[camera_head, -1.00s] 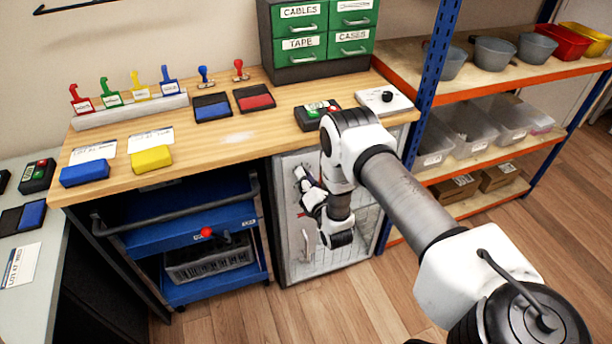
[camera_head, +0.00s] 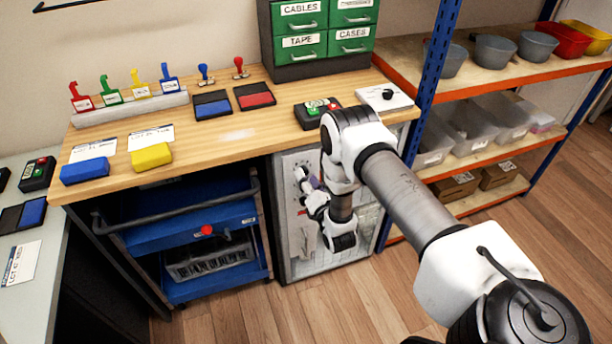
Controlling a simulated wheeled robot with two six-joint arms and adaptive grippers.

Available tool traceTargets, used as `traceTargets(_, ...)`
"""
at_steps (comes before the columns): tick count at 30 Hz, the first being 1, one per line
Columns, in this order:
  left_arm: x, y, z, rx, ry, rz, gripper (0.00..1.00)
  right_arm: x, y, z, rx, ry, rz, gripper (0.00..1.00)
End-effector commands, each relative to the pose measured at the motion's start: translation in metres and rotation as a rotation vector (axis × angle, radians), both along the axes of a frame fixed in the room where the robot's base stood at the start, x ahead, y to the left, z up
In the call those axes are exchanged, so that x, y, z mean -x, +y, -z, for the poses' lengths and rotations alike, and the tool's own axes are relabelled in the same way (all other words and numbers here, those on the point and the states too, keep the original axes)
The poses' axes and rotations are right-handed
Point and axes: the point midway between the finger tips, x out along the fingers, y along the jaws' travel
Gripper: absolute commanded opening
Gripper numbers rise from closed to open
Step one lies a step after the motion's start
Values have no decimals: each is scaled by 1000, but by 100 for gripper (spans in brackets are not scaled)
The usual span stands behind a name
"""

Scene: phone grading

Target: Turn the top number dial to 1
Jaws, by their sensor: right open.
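A pale grey cabinet door (camera_head: 297,245) stands under the right part of the wooden bench. My right gripper (camera_head: 303,180) is in front of the door's upper left part, with its fingers pointing toward the door. It is open. Small dark and light details show on the door around the fingers, but the number dials and their digits are too small and too covered to read. I cannot tell whether the fingers touch a dial. My right forearm hides the door's upper right. My left gripper is not in view.
The wooden bench top (camera_head: 235,135) overhangs the door and holds stamps, ink pads and a dark device (camera_head: 317,112). A blue trolley (camera_head: 190,235) stands left of the door. A blue shelf post (camera_head: 420,110) rises to the right. The floor in front is clear.

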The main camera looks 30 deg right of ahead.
Motion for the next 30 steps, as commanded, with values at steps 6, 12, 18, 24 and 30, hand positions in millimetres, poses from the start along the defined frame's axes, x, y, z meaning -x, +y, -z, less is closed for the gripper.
traceTargets(6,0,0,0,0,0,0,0,43,9,2,-1,4,0,53)
traceTargets(12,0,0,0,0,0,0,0,57,12,1,1,2,0,53)
traceTargets(18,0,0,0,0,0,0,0,57,12,1,1,2,0,53)
traceTargets(24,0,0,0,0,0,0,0,57,12,1,0,1,-1,53)
traceTargets(30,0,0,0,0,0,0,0,39,33,-24,-5,-35,-39,53)
